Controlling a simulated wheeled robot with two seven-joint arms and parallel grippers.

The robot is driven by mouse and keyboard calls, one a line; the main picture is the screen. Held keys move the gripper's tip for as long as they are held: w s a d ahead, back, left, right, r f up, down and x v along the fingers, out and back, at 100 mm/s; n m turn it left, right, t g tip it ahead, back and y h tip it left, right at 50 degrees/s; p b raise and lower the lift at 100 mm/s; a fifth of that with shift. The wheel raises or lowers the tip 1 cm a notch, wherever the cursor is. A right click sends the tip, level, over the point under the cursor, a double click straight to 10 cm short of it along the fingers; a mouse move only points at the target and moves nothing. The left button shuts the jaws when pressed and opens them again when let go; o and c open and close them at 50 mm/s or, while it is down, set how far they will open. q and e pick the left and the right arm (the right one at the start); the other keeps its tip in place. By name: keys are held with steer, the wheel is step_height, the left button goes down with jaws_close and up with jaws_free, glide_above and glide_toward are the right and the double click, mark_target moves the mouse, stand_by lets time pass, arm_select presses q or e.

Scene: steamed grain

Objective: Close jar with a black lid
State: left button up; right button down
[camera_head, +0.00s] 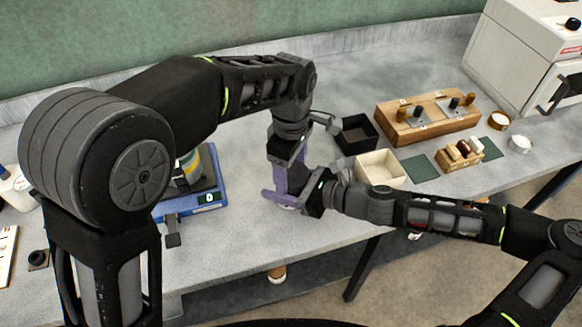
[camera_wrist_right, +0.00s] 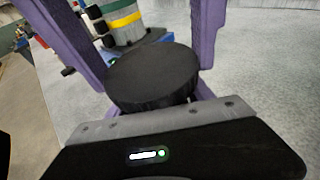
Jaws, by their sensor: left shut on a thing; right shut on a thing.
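The black lid (camera_wrist_right: 152,75) lies flat, top face up, in the right wrist view, with purple fingers on both sides of it. My left gripper (camera_head: 282,182) points down, its purple fingers shut on the lid. My right gripper (camera_head: 276,197) reaches in from the right, low over the table and just below the left one, shut on the jar. A small pale bit of the jar (camera_head: 288,207) shows beneath the right gripper. The rest of the jar is hidden by the grippers and lid, so I cannot tell whether the lid is seated.
A blue scale (camera_head: 208,198) bearing a container with yellow and green bands (camera_head: 190,168) stands left. A black box (camera_head: 358,136), a cream box (camera_head: 379,170), a wooden block (camera_head: 427,121) and a green mat (camera_head: 421,169) lie right. The table's front edge is close to the grippers.

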arm_select(q)
steer(key=c, duration=0.4)
steer(key=m, duration=0.6)
steer(key=o, duration=1.5)
steer(key=shift+o, duration=0.2)
steer(key=shift+d+r, duration=0.15)
steer(key=shift+r, duration=0.5)
step_height(320, 180, up, 3)
steer(key=shift+r, duration=0.1)
